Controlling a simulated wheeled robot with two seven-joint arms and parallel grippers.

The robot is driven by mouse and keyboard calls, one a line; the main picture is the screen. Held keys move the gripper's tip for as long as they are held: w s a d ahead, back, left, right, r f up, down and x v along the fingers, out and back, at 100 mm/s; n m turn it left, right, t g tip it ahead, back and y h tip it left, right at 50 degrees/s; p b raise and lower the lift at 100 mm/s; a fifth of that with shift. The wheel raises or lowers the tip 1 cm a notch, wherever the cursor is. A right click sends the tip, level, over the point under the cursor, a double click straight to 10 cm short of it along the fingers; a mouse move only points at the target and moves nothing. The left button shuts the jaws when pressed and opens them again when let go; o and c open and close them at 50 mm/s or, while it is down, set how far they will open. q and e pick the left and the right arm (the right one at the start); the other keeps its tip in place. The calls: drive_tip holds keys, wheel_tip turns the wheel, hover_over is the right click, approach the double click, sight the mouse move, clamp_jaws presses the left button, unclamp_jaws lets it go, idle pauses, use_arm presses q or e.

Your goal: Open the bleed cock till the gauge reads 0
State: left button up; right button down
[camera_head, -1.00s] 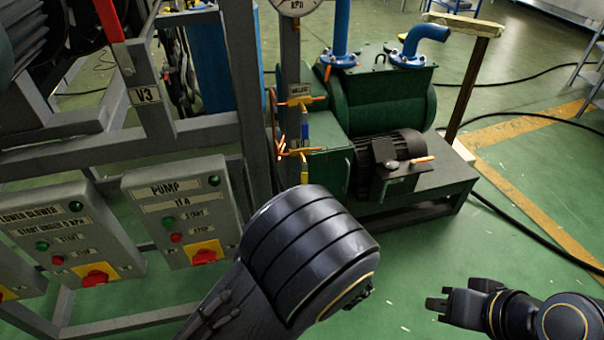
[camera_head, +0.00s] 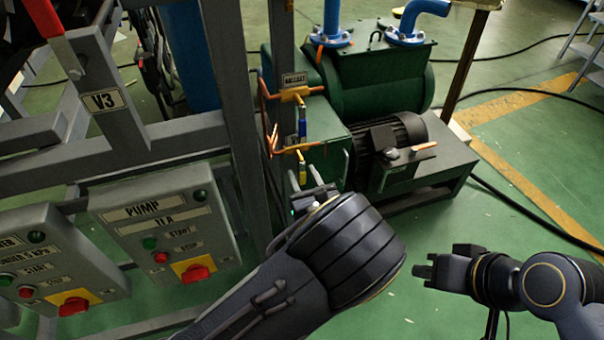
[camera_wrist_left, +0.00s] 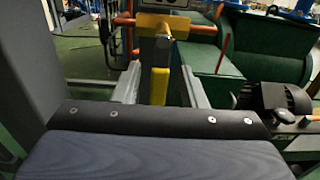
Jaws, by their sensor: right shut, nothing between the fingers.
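Two small brass cocks sit on the grey post beside the green pump. The upper cock (camera_head: 296,94) carries a blue lever and a plate that seems to read BALLAST. The lower cock (camera_head: 297,149) has a yellow lever (camera_head: 302,172) hanging down; no bleed label is readable. My left gripper (camera_head: 312,196) is open just below and in front of this lever. In the left wrist view the yellow lever (camera_wrist_left: 160,85) appears between the two open fingers, with no visible grip. My right gripper (camera_head: 428,271) is shut and empty, low at the right. The gauge is out of view.
The green pump (camera_head: 375,85) and its motor (camera_head: 398,134) stand behind the cocks. The PUMP switch box (camera_head: 165,222) and the V3 frame (camera_head: 140,110) are at the left. Clear green floor lies around my right gripper.

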use_arm(q)
drive_tip(key=shift+w+a, duration=0.15)
drive_tip(key=shift+w, duration=0.3)
drive_tip(key=shift+c, duration=0.5)
clamp_jaws()
use_arm(e)
drive_tip(key=shift+f, duration=0.1)
